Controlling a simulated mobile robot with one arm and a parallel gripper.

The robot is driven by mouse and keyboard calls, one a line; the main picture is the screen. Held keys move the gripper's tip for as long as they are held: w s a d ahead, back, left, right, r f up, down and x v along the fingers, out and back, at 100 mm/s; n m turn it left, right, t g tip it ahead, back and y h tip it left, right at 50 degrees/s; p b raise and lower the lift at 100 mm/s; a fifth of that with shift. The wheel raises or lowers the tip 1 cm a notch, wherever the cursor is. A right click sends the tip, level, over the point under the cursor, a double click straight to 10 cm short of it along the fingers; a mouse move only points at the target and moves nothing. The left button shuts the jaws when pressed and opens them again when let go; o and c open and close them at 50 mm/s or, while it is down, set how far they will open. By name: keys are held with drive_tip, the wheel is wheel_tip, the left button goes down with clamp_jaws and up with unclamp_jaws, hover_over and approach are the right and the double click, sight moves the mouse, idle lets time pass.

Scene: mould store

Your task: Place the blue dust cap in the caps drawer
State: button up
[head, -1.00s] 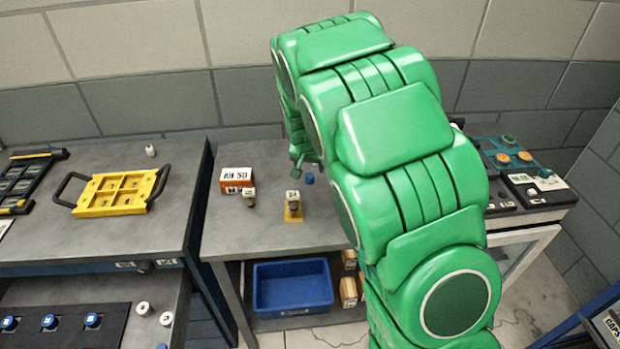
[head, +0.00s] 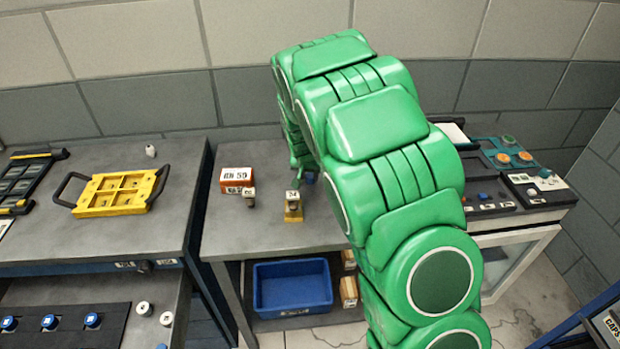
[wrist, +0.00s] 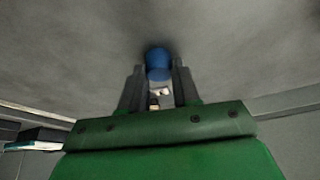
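The blue dust cap (head: 310,178) stands on the grey middle table, mostly hidden behind my arm in the head view. In the wrist view the blue cap (wrist: 158,62) sits between the tips of my gripper (wrist: 159,72). The fingers are about a cap's width apart; I cannot tell whether they press on it. In the head view my gripper is largely hidden behind my green arm. A blue unit with a white label that seems to read CAPS (head: 611,324) is cut off at the lower right edge; its drawer is not clearly visible.
Near the cap stand a brass part on a yellow base (head: 293,207) and an orange-white box (head: 237,180). A blue bin (head: 292,288) sits on the shelf below. A yellow tray (head: 115,192) lies on the left bench; a control console (head: 510,195) stands right.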

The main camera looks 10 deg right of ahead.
sight(310, 176)
clamp_jaws()
drive_tip(key=shift+r, duration=0.55)
wheel_tip(310, 176, up, 2)
drive_tip(key=shift+r, duration=0.2)
drive_tip(key=s+d+r, duration=0.1)
drive_tip(key=s+r, duration=0.8)
drive_tip(key=s, duration=0.5)
drive_tip(key=shift+r, duration=0.3)
